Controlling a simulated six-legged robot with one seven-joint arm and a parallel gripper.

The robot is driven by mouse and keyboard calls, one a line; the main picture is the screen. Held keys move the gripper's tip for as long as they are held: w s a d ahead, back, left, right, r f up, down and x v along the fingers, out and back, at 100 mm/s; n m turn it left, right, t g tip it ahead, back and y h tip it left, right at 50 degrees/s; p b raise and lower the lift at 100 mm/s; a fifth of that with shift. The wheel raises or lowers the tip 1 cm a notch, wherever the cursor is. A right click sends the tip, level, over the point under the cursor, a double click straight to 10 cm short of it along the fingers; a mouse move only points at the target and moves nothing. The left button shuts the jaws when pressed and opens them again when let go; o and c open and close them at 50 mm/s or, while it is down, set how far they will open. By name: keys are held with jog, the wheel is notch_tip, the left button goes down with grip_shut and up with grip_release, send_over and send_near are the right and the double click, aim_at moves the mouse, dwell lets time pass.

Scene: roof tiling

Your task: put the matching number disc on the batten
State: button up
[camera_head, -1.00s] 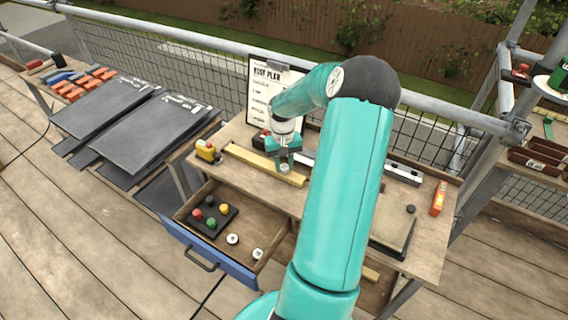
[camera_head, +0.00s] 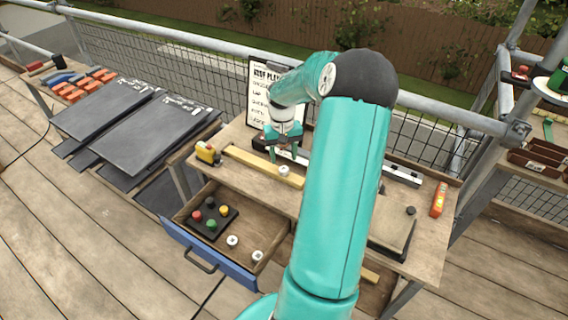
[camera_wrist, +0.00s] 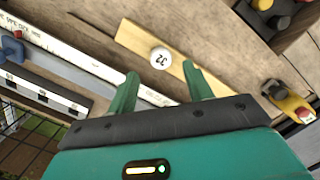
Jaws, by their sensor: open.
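A white disc (camera_wrist: 160,59) marked with what reads as 32 lies on the yellow wooden batten in the wrist view; it also shows near the batten's right end in the head view (camera_head: 284,170). The batten (camera_head: 252,160) lies on the workbench and crosses the wrist view (camera_wrist: 137,38). My gripper (camera_head: 283,152) is open and empty, raised above and behind the disc. In the wrist view its green fingers (camera_wrist: 162,80) are apart, and the disc lies beyond their tips. Two more white discs (camera_head: 232,240) (camera_head: 257,255) sit in the open drawer.
The open blue-fronted drawer (camera_head: 200,260) also holds a black tray with coloured knobs (camera_head: 227,222). A roof plan board (camera_head: 258,95) stands behind the bench. A yellow tool (camera_head: 207,153) sits left of the batten. A long metal level (camera_head: 402,175) lies behind.

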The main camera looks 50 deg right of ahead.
notch_tip(320, 180, up, 7)
jog(key=w+a+r+n+t+h, duration=0.15)
jog(key=a+r, duration=0.45)
jog(key=a, duration=0.6)
jog(key=w+a+r+n+h, duration=0.25)
jog(key=a+r, duration=0.35)
jog(key=a, duration=0.5)
jog(key=s+a+r+n+t+y, duration=0.1)
jog(key=s+a+n+t, duration=0.1)
jog(key=s+a, duration=0.4)
jog(key=s+a+r+n+t+y, duration=0.2)
jog(key=s+a, duration=0.4)
jog(key=a, duration=0.6)
jog(key=shift+a+t, duration=0.4)
jog(key=shift+t, duration=0.15)
